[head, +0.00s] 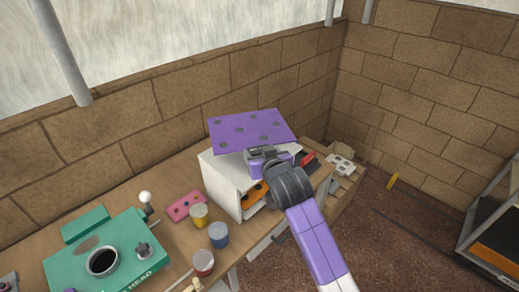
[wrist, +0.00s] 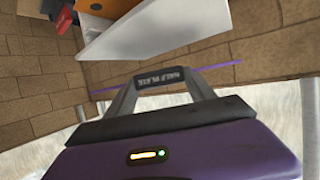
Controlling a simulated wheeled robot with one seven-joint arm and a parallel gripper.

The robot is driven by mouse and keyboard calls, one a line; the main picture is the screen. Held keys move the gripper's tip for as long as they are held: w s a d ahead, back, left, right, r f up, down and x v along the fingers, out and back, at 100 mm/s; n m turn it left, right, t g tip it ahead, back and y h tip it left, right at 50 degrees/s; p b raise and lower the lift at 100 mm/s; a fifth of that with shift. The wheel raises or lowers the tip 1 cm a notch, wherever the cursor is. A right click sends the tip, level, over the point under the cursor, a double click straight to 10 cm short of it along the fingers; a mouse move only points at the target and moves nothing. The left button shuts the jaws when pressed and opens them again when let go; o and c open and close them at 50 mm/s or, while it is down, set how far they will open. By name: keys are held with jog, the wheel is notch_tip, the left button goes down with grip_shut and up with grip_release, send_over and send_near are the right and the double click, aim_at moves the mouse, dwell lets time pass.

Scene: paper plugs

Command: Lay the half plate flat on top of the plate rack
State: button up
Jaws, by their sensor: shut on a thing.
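The half plate (head: 252,131) is a purple sheet with dark round spots, above the white plate rack (head: 222,186) in the head view. My gripper (head: 254,155) is at its near edge, shut on it. In the wrist view the plate is nearly edge-on, a thin purple line (wrist: 222,66); a dark part lettered HALF PLATE (wrist: 161,76) sits between my fingertips (wrist: 162,84). The rack also shows in the wrist view (wrist: 150,28), apart from my fingers. The plate hides most of the rack's top; I cannot tell whether they touch.
An orange plate (head: 254,194) is inside the rack. Left of it on the wooden table are a pink block (head: 185,205), yellow (head: 199,216), blue (head: 218,235) and red (head: 203,262) jars, and a green box (head: 130,250). A brick wall (head: 185,95) stands behind.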

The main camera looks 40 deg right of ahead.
jog(key=shift+f+b, duration=1.75)
jog(key=shift+f, duration=1.15)
jog(key=shift+f+b, duration=0.35)
jog(key=shift+f, duration=0.15)
jog(key=o, duration=1.7)
jog(key=b+v, duration=0.1)
jog(key=v, duration=0.6)
jog(key=shift+s+a+r, duration=0.15)
jog(key=shift+s+a, duration=0.05)
jog(key=shift+s, duration=0.15)
